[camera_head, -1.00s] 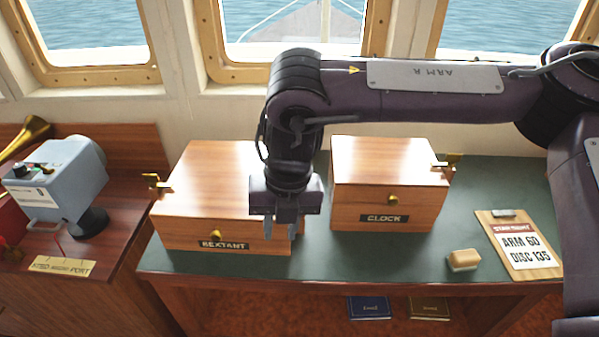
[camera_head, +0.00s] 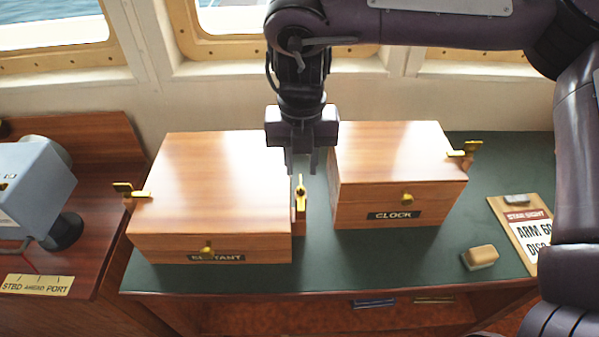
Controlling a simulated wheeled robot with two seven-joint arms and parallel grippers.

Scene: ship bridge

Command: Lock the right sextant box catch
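The wooden sextant box (camera_head: 215,180) stands lid-down on the green desk top, with its label partly covered by a brass knob. Its brass right catch (camera_head: 300,197) is upright against the box's right side, in the gap before the clock box. Its left catch (camera_head: 131,191) sticks out sideways from the left side. My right gripper (camera_head: 302,163) points down just above and behind the right catch, near the box's right edge. Its two fingers appear apart with nothing between them. I cannot tell whether a finger touches the catch. My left gripper is not in view.
The clock box (camera_head: 390,165) stands close on the right, leaving a narrow gap. Its right catch (camera_head: 465,152) sticks out. A tan block (camera_head: 480,257) and a clipboard (camera_head: 520,228) lie farther right. A blue-grey device (camera_head: 35,185) stands on the left desk.

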